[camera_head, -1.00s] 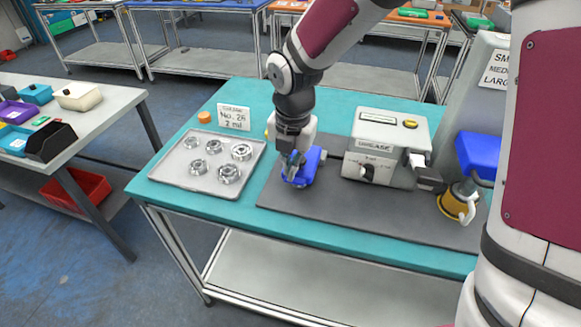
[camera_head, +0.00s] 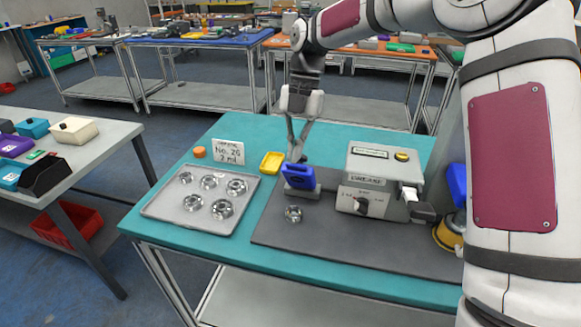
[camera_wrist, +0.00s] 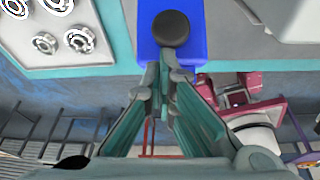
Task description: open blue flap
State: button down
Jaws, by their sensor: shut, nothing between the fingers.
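The blue flap (camera_head: 298,177) stands raised on a grey base on the dark mat in the head view. A metal bearing (camera_head: 293,214) lies uncovered on the mat in front of it. In the wrist view, the flap shows as a blue plate (camera_wrist: 198,18) with a round black knob (camera_wrist: 171,28). My gripper (camera_head: 296,157) points down behind the flap's upper edge, its fingers together and holding nothing. In the wrist view its fingertips (camera_wrist: 168,70) lie close to the knob; whether they touch is unclear.
A grey grease machine (camera_head: 375,180) stands right of the flap. A yellow tray (camera_head: 271,163) sits just left of my fingers.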

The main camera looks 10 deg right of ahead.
jog(key=w+d+f+b, duration=0.1)
jog(key=w+d+b, duration=0.3)
jog(key=w, duration=0.5)
jog(key=shift+b, duration=0.8)
